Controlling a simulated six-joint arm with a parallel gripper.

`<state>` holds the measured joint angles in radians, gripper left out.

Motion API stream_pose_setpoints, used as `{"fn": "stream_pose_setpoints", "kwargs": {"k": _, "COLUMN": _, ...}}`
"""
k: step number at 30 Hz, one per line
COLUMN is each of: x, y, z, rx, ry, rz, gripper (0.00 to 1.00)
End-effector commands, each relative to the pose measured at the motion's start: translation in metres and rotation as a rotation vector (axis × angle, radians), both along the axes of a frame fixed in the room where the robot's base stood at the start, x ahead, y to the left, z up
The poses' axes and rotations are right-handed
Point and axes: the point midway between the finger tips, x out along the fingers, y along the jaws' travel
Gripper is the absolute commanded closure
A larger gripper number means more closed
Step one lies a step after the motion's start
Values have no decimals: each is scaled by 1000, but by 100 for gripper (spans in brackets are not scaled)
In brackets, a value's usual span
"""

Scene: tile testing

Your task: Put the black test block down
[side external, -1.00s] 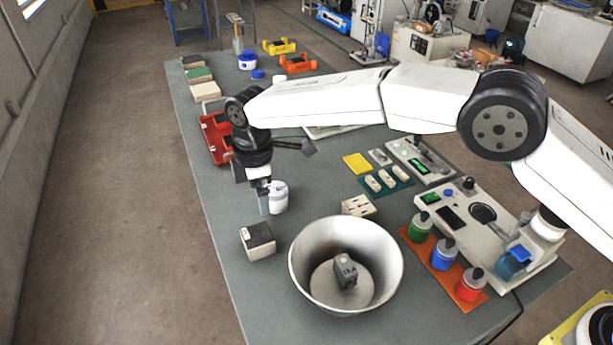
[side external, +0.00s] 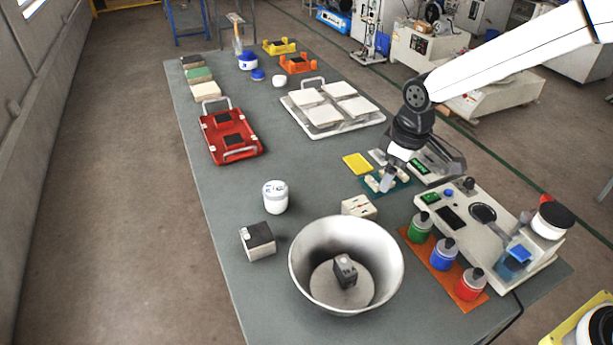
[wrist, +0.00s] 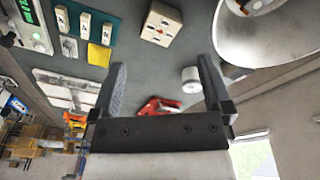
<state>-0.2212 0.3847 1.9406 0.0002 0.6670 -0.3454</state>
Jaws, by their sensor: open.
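My gripper (side external: 387,183) is over the teal mat with small white pieces (side external: 388,185), right of the table's middle. In the wrist view my gripper (wrist: 161,65) has its fingers wide apart with nothing between them. A dark block (side external: 345,270) stands inside the large metal bowl (side external: 301,245). Two flat black blocks lie on the red tray (side external: 215,148), one towards the back (side external: 222,118) and one towards the front (side external: 234,140). A pale box with a black top (side external: 258,240) stands left of the bowl. I cannot tell which is the black test block.
A white jar (side external: 275,197) and a small dotted box (side external: 358,207) stand behind the bowl. Green, blue and red bottles (side external: 444,255) stand on an orange mat at right, beside a white instrument (side external: 475,225). A tray of white tiles (side external: 318,126) lies farther back. The table's middle is clear.

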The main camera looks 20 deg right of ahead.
Motion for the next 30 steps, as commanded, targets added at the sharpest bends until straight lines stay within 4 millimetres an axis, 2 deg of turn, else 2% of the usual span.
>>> {"fn": "stream_pose_setpoints", "kwargs": {"k": 3, "x": -28, "y": -28, "z": -1, "rx": 14, "ry": -15, "rz": -121, "gripper": 0}}
{"fn": "stream_pose_setpoints", "kwargs": {"k": 9, "x": -78, "y": -64, "z": -7, "rx": 40, "ry": -41, "rz": -315, "gripper": 0}}
{"fn": "stream_pose_setpoints", "kwargs": {"k": 16, "x": -129, "y": -90, "z": -16, "rx": 65, "ry": -65, "rz": -494, "gripper": 0}}
{"fn": "stream_pose_setpoints", "kwargs": {"k": 21, "x": -147, "y": -96, "z": -19, "rx": 73, "ry": -74, "rz": -553, "gripper": 0}}
{"fn": "stream_pose_setpoints", "kwargs": {"k": 30, "x": -149, "y": -97, "z": -20, "rx": 75, "ry": -75, "rz": -562, "gripper": 0}}
